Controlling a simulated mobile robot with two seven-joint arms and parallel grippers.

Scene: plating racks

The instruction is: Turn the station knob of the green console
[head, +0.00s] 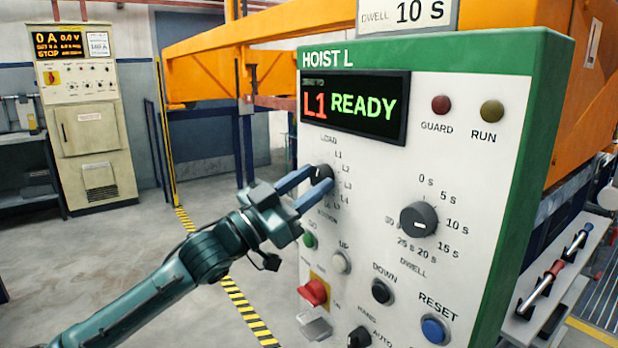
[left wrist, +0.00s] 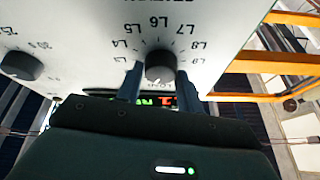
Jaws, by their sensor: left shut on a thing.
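The green console (head: 545,95) has a white front panel headed HOIST L, and its display (head: 352,106) reads L1 READY. The station knob (head: 321,171) is black and round, ringed by L labels. In the left wrist view the same knob (left wrist: 160,64) shows upside down, with a small pale mark on its side near the display. My left gripper (head: 319,178) is shut on the station knob, one blue finger on each side; the fingers (left wrist: 160,82) also show in the wrist view. The fingers hide some labels. My right gripper is not in view.
The dwell knob (head: 418,219) is to the right on the panel. Below are a green button, a red switch (head: 313,292), DOWN (head: 381,292) and blue RESET (head: 434,330) buttons. A beige cabinet (head: 95,130) stands back left. Floor left of the console is clear.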

